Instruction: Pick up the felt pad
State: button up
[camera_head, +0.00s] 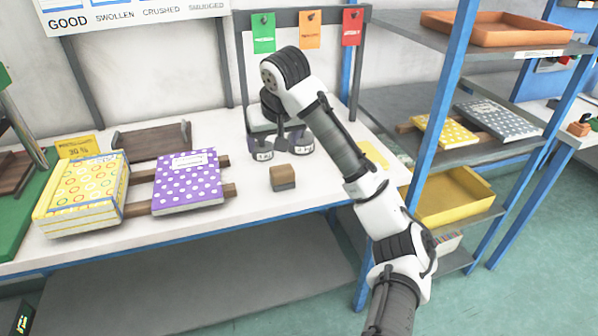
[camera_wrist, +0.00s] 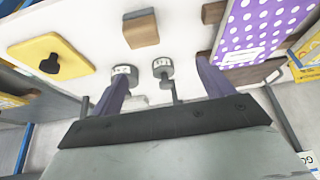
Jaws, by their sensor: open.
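A small brown block (camera_head: 283,177) with a greyish lower layer lies on the white worktop near its front edge. It is the likeliest felt pad, though I cannot be sure from its look. In the wrist view the block (camera_wrist: 141,28) is at the top, beyond my fingertips and apart from them. My gripper (camera_wrist: 161,72) is open, with nothing between its fingers. In the head view it hangs over the worktop behind the block, partly hidden by my arm.
Two labelled round pieces (camera_wrist: 163,68) stand near my fingers. A purple dotted book (camera_head: 187,182) and a yellow patterned stack (camera_head: 82,197) lie left of the block. A yellow plate (camera_wrist: 48,58) with a black knob lies on the other side. A blue-posted shelf (camera_head: 440,100) stands at right.

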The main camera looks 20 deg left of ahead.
aim_at(282, 169)
jog(key=shift+h, duration=0.4)
jog(key=w+f, duration=0.1)
jog(key=f, duration=0.1)
jog(key=w+f, duration=0.1)
jog(key=f, duration=0.2)
jog(key=w+f, duration=0.1)
jog(key=f, duration=0.1)
jog(key=shift+d+f, duration=0.3)
jog(key=shift+f, duration=0.05)
jog(key=x, duration=0.2)
jog(key=p+x, duration=0.1)
jog(key=x, duration=0.2)
jog(key=shift+s+d+f, duration=0.15)
jog(key=shift+f, duration=0.25)
jog(key=c, duration=1.1)
jog(key=shift+r, duration=0.15)
notch_tip(282, 169, up, 20)
jog(key=b, duration=0.1)
